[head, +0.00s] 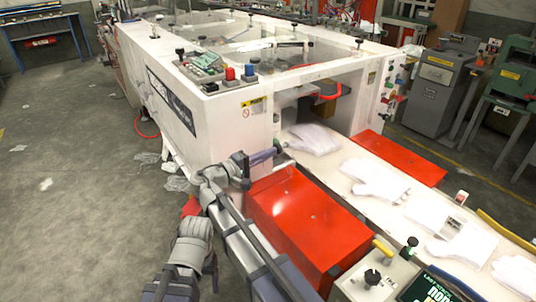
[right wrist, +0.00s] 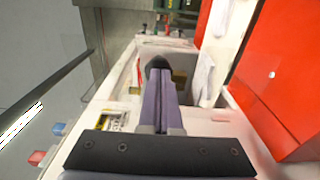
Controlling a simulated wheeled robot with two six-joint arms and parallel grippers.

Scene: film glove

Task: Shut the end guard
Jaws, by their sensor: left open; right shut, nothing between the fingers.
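The white glove machine (head: 217,130) has an open end with a dark gap under its top edge. Clear panels (head: 305,65) lie over its top; I cannot tell for sure which part is the end guard. My right gripper (head: 278,149) is shut and empty, its purple fingers beside the near corner of the open end. In the right wrist view the shut fingers (right wrist: 158,75) point along the machine's end, and contact is unclear. My left arm shows low in the head view, but its fingers do not show.
A red box (head: 305,225) stands just right of my right arm. White gloves (head: 375,180) lie on the white conveyor running from the open end. A control panel (head: 375,278) with knobs is at the front.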

